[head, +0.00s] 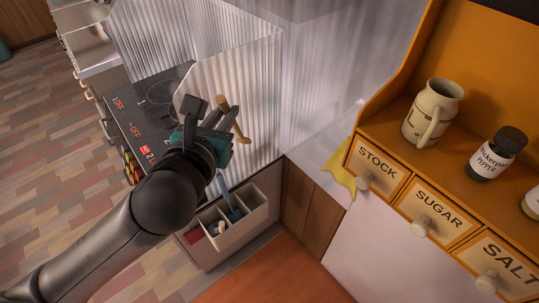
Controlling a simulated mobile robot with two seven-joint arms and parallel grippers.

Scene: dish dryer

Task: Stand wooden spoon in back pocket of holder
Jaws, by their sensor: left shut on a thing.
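My left gripper (214,133), dark with teal fingers, is shut on the wooden spoon (236,121). The spoon is light brown and tilted, held in the air above the holder and in front of the ribbed wall panel. Part of it is hidden by the gripper. The pale holder (254,219) stands below and slightly right of the gripper, with several open pockets. A blue utensil (229,198) stands in it, and a red item (195,233) shows at its left end. My forearm covers part of the holder's left side. My right gripper is not in view.
A black cooktop (133,112) lies behind the gripper, beside ribbed translucent panels (260,85). An orange shelf (385,120) with labelled drawers, a cream jug (432,112) and a pepper jar (497,154) is at right. A yellow cloth (341,171) hangs beside it.

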